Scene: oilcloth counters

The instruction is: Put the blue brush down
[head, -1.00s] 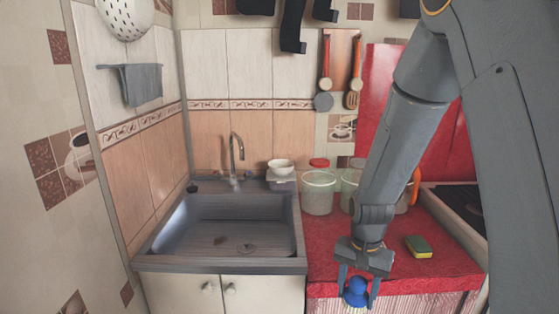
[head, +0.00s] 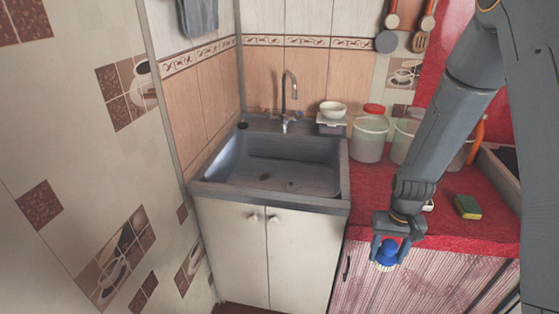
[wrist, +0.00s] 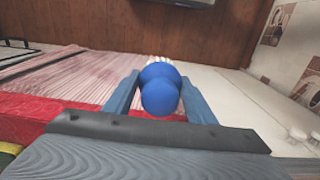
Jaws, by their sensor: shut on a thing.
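The blue brush (head: 387,252) has a round blue knob and pale bristles below it. My gripper (head: 385,247) is shut on it and holds it in front of the red counter's front edge, apparently in the air. In the wrist view the blue brush (wrist: 160,92) sits between both fingers of my gripper (wrist: 160,98), with its pale bristles showing just beyond the knob. The red oilcloth counter (head: 445,228) is behind the gripper in the head view.
A green and yellow sponge (head: 467,207) lies on the red counter. Several jars, including one clear jar (head: 369,138), stand at the back. A metal sink (head: 285,170) with a tap (head: 290,95) is to the left. Some red counter between jars and front edge is free.

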